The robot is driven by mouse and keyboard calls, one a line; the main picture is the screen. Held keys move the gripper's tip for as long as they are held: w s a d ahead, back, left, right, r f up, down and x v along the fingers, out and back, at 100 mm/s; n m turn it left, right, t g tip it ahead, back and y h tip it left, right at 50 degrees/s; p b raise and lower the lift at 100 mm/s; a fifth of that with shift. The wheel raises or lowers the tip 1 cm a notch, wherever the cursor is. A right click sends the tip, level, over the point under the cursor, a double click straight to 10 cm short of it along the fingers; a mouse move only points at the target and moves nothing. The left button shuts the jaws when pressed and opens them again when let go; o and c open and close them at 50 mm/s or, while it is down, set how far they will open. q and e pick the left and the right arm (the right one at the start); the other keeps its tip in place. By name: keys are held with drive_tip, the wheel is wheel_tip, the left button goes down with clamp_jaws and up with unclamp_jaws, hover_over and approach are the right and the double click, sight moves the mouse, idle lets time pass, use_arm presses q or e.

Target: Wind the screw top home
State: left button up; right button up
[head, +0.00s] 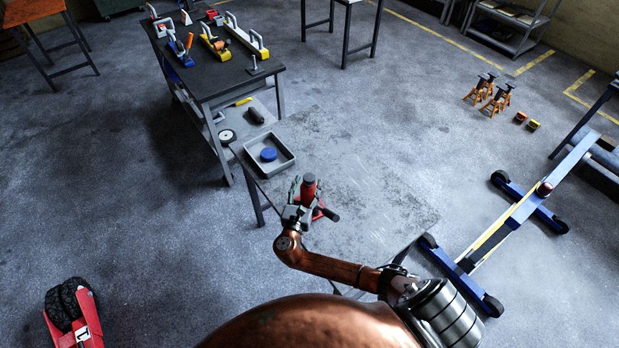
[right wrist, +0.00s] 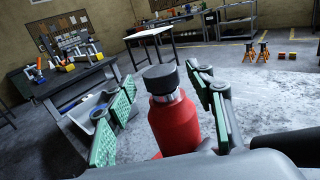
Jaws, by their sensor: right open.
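A red bottle (right wrist: 174,122) with a black screw top (right wrist: 160,78) stands upright in the right wrist view. A silver neck band (right wrist: 164,97) shows between top and body. In the head view the bottle (head: 308,192) shows from above with its dark top (head: 309,178). My right gripper (right wrist: 161,80) is open, with one green-padded finger on each side of the bottle and top. The fingers look apart from the bottle. The right gripper also shows in the head view (head: 306,196). The bottle's base is hidden by the gripper. My left gripper is not in view.
A grey tray (head: 287,165) with a blue round piece (head: 268,154) lies on the table left of the bottle. A dark workbench (head: 216,78) with tools stands beyond. A blue wheeled frame (head: 507,222) stands on the right. Open floor lies between.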

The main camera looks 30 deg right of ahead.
sight(307, 183)
drive_tip(key=shift+x, duration=1.25)
drive_tip(key=shift+w+d, duration=0.25)
drive_tip(key=shift+d, duration=0.05)
drive_tip(key=shift+c, duration=0.2)
drive_tip(key=c, duration=1.2)
drive_tip(key=shift+o, duration=0.2)
drive_tip(key=shift+a+g, duration=0.1)
drive_tip(key=shift+g, duration=0.2)
